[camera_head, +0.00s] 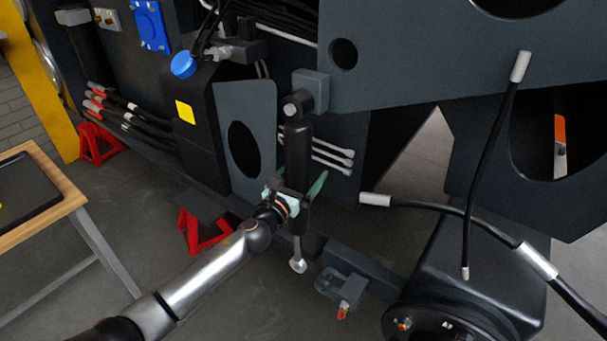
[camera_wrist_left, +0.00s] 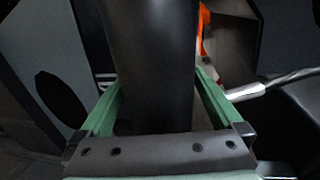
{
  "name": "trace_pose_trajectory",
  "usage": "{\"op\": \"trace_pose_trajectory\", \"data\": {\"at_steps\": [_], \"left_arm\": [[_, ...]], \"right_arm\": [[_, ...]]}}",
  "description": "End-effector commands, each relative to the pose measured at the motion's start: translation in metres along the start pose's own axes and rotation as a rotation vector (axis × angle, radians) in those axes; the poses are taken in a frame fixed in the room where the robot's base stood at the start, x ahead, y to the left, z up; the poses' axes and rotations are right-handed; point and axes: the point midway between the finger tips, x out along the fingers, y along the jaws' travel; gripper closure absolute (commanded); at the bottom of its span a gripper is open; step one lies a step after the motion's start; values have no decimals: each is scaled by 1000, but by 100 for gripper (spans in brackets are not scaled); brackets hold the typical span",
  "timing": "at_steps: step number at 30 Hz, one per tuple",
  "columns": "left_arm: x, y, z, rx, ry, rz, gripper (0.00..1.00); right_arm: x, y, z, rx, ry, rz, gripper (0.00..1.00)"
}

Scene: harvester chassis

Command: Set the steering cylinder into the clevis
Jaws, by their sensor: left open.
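The steering cylinder (camera_head: 298,150) is a black barrel hanging nearly upright from a grey mount (camera_head: 309,90) on the chassis. Its bright rod end (camera_head: 298,265) hangs at the bottom, to the left of the clevis (camera_head: 340,285), a dark bracket on the axle beam, and apart from it. My left gripper (camera_head: 294,188) is open, with its green fingers on either side of the barrel. In the left wrist view the barrel (camera_wrist_left: 155,60) stands between the open fingers (camera_wrist_left: 160,105), with gaps visible on both sides. The right gripper is not in view.
Black hoses (camera_head: 480,160) hang at the right, near the wheel hub (camera_head: 440,322). Red stands (camera_head: 203,232) are on the floor at the left. A wooden table (camera_head: 62,205) stands at the left edge. The chassis plate (camera_head: 420,60) overhangs the upper right.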

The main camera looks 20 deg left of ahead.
Motion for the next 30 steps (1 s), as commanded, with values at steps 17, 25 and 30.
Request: {"op": "trace_pose_trajectory", "data": {"at_steps": [17,25,30], "left_arm": [[0,0,0,0,0,0,48],[0,0,0,0,1,0,79],[-1,0,0,0,1,0,98]], "right_arm": [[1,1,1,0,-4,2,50],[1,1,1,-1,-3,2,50],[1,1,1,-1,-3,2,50]]}}
